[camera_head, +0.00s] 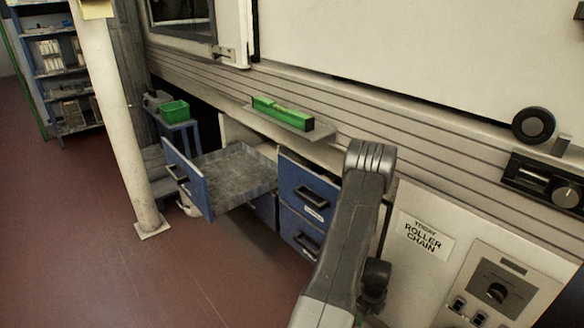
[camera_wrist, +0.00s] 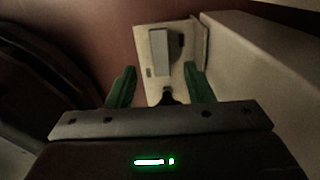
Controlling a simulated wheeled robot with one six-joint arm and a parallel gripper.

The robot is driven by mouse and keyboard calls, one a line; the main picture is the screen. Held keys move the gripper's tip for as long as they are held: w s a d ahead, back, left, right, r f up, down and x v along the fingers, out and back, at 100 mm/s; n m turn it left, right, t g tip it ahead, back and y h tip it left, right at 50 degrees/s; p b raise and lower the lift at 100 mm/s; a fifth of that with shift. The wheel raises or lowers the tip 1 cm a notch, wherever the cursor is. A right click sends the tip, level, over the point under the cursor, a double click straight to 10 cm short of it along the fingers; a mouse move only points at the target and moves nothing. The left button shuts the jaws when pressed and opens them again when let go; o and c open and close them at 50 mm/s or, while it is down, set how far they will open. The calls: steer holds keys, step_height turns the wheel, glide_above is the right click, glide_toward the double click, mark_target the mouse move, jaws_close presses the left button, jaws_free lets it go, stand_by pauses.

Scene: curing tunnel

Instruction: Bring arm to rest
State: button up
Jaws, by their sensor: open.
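My arm rises from the bottom of the head view, in front of the machine's cream panel (camera_head: 405,265). Its end and my gripper are hidden there. In the wrist view my gripper (camera_wrist: 160,85) shows two green fingers spread apart. Nothing is between the fingertips. Beyond them, further off, is a cream plate or box with a grey block (camera_wrist: 160,52) on it.
An open blue drawer (camera_head: 235,172) sticks out left of my arm, beside shut blue drawers (camera_head: 305,190). A green object (camera_head: 283,113) lies on a small ledge. A cream post (camera_head: 118,120) stands at the left. Red floor (camera_head: 60,230) is clear at lower left.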

step_height(320, 180, down, 9)
steer(key=b, duration=0.3)
steer(key=shift+s+a+r+n+p, duration=0.1)
steer(key=shift+a+r+n+p, duration=0.05)
steer(key=shift+r+n+p, duration=0.15)
steer(key=shift+s+a+n, duration=0.25)
steer(key=shift+n, duration=0.65)
